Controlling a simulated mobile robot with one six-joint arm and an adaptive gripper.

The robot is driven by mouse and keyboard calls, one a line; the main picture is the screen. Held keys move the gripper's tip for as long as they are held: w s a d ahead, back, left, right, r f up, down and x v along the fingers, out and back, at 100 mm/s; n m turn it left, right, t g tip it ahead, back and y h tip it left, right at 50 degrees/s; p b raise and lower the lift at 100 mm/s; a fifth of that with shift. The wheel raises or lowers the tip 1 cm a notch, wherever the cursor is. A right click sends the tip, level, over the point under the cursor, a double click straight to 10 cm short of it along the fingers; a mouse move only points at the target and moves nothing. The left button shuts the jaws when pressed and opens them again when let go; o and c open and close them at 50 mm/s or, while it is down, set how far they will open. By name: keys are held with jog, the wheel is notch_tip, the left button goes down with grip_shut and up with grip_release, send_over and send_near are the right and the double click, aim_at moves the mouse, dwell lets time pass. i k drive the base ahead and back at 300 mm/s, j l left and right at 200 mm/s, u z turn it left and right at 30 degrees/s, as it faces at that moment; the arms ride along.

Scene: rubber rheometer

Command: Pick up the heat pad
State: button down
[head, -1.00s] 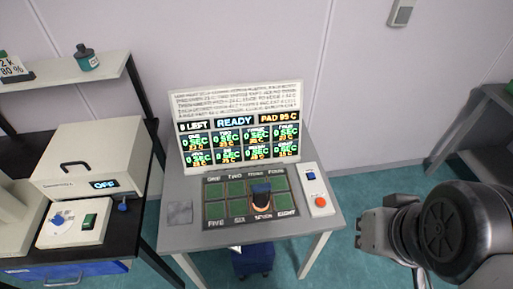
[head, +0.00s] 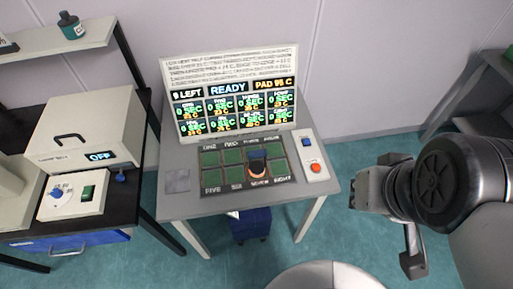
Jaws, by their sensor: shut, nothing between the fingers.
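The heat pad (head: 257,163) appears to be the small piece with a dark blue top and a tan lower part. It stands on the panel of green squares (head: 232,153), on the right half, partly covering the squares there. Nothing touches it. My gripper (head: 413,262) shows only in part below my arm at the right, out over the floor. It is shut and empty, well to the right of the table and apart from the pad.
The panel lies on a grey table (head: 205,208), before an upright display (head: 235,100). A control box with a red button (head: 315,166) is right of the panel. A grey square plate (head: 177,181) lies left. A cream oven-like box (head: 85,132) stands on the left bench.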

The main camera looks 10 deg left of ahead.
aim_at(258, 168)
jog(key=j+u, duration=0.1)
jog(key=u, duration=1.45)
jog(key=z, duration=0.85)
jog(key=i+j+z, duration=0.1)
jog(key=i, duration=0.3)
